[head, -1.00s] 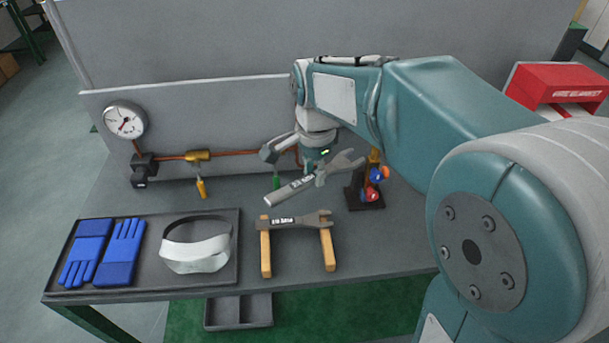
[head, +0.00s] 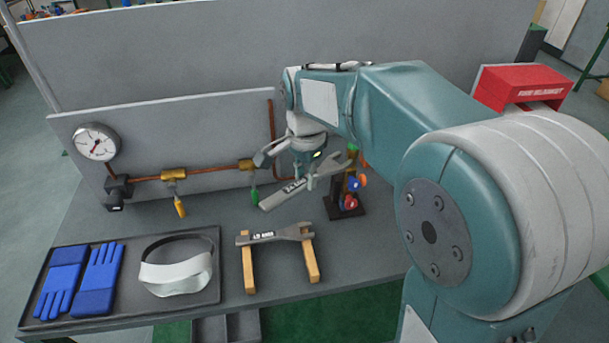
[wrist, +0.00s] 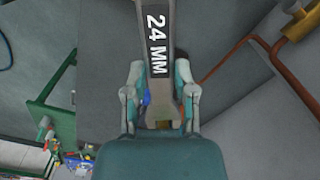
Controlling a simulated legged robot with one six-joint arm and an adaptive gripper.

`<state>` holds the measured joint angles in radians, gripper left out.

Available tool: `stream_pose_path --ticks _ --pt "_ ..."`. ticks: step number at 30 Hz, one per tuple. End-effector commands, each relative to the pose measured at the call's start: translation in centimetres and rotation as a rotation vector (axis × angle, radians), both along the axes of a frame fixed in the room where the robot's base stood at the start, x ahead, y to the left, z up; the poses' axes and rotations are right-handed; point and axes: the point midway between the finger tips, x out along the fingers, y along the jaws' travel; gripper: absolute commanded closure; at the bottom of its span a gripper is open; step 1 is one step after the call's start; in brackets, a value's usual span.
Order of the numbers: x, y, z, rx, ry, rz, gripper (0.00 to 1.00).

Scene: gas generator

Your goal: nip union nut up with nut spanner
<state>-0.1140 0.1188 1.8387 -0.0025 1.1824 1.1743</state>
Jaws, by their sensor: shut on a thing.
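My gripper (head: 309,178) is shut on a grey nut spanner (head: 284,196), above the bench in front of the pipe's right part. The spanner slants, its open jaw up to the right and its other end down to the left. In the wrist view the spanner (wrist: 157,70) lies between my two fingers (wrist: 160,98), with the label "24 MM" facing the camera. The copper pipe (head: 145,179) carries brass fittings (head: 174,174); I cannot tell which part is the union nut. My gripper and wrist hide the area behind them.
A second spanner (head: 275,235) lies on two wooden supports (head: 310,264). A stand (head: 346,211) with coloured parts is right of the held spanner. A green-handled valve (head: 254,197) is close by its left end. A tray (head: 213,285) holds blue gloves and a visor.

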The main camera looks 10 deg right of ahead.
Motion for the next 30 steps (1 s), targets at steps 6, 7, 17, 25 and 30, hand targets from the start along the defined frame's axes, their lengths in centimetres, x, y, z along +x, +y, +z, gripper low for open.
stream_pose_path --ticks 6,7,17,25,30 --pt "0.3 -0.4 0.0 0.000 -0.001 -0.001 1.00" --pt "0.3 -0.5 0.0 0.000 -0.001 -0.001 1.00" --pt "0.9 -1.5 0.0 0.000 -0.001 -0.001 1.00" --pt "1.3 -2.3 0.0 0.000 -0.001 -0.001 1.00" --pt "1.6 -2.7 0.0 0.000 -0.001 0.000 1.00"
